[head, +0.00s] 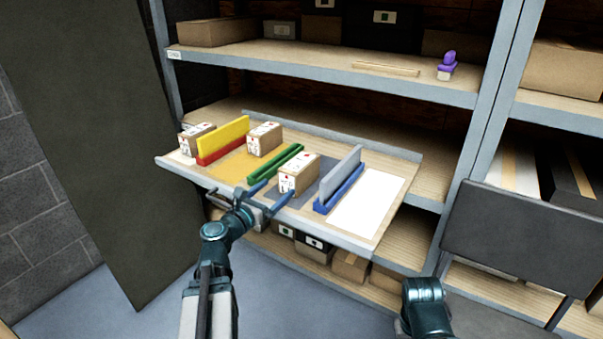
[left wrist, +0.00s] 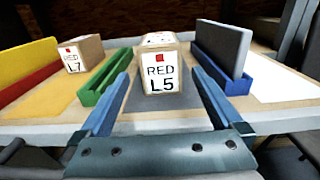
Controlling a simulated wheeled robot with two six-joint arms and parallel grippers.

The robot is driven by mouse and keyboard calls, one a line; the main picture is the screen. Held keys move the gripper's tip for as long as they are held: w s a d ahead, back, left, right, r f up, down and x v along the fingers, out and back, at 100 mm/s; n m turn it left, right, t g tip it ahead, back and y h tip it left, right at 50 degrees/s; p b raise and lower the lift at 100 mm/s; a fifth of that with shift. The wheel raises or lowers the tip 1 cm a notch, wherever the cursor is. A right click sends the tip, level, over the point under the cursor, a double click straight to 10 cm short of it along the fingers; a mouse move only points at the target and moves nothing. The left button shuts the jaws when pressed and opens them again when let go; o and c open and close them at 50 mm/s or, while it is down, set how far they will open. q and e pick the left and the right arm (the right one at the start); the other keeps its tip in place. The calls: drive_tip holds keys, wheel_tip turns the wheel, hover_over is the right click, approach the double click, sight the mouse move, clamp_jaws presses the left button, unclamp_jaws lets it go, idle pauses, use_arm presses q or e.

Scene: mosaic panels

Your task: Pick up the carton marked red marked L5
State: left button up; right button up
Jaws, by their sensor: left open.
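The carton marked RED L5 (left wrist: 161,72) is a small brown box with a white label and red square. It stands upright on a grey patch of the pull-out tray (head: 385,218), and it also shows in the head view (head: 298,178). My left gripper (head: 270,197) is open, its blue fingers (left wrist: 162,100) pointing at the carton's labelled face, one on each side in the left wrist view. Whether the fingers reach past the front face I cannot tell. My right arm's link (head: 425,305) shows at the lower right; its gripper is out of view.
Left of the carton is a green divider (head: 277,170), right a blue holder (head: 340,190) with a grey panel. The carton marked RED L7 (left wrist: 83,55) stands further left, near a yellow panel in a red holder (head: 222,145). The tray's white right patch (head: 366,208) is bare.

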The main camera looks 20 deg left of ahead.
sight(300, 169)
use_arm(q)
drive_tip(key=w, duration=0.4)
drive_tip(key=w+d, duration=0.1)
drive_tip(key=w, duration=0.8)
drive_tip(key=shift+d, duration=0.4)
drive_tip(key=shift+c, duration=0.2)
clamp_jaws()
